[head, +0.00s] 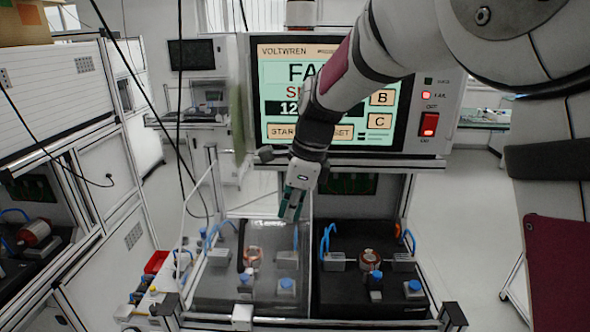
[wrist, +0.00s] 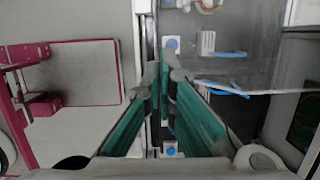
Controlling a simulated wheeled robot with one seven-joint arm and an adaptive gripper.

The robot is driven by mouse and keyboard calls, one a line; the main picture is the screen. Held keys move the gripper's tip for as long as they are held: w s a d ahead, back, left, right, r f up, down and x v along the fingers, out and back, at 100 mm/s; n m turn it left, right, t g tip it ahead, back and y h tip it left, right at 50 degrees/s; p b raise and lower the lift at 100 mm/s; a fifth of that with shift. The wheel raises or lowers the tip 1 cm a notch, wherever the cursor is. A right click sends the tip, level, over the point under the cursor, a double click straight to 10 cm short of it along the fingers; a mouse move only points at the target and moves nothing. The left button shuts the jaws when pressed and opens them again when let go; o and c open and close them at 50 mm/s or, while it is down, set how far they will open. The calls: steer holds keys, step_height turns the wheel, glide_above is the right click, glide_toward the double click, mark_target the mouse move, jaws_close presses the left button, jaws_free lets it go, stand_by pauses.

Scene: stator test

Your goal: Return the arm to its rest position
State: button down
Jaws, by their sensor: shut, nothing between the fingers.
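My gripper (head: 291,205) has green finger pads and points down in front of the tester, above the back of the two test fixtures. In the wrist view my gripper (wrist: 165,75) has its fingertips together with nothing between them. My arm (head: 350,80) reaches from the upper right across the tester's screen and hides part of its text. The left fixture (head: 215,290) and the right fixture (head: 335,305) each hold a copper-coloured stator, the left one (head: 253,257) behind a clear cover and the right one (head: 371,262).
The tester (head: 450,75) stands behind the fixtures, with a red lit FAIL lamp (head: 426,96) and a red switch (head: 429,124). A white cabinet (head: 55,85) and hanging black cables are at the left. Small parts and a red bin (head: 156,262) lie left of the fixtures. Open floor shows at right.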

steer(key=s+d+r+n+t, duration=0.2)
steer(key=s+d+r+n, duration=0.7)
steer(key=d, duration=0.4)
steer(key=s+d+n+t+h, duration=0.1)
steer(key=s+d+n, duration=0.3)
steer(key=s, duration=0.4)
steer(key=s+d+f+n+t+h, duration=0.1)
steer(key=s+d+n, duration=0.4)
steer(key=s, duration=0.2)
steer(key=shift+s+d+f+t+h+b, duration=0.25)
steer(key=shift+s+d+t+h+b, duration=0.05)
steer(key=shift+s+t+h+b, duration=0.1)
stand_by(0.6)
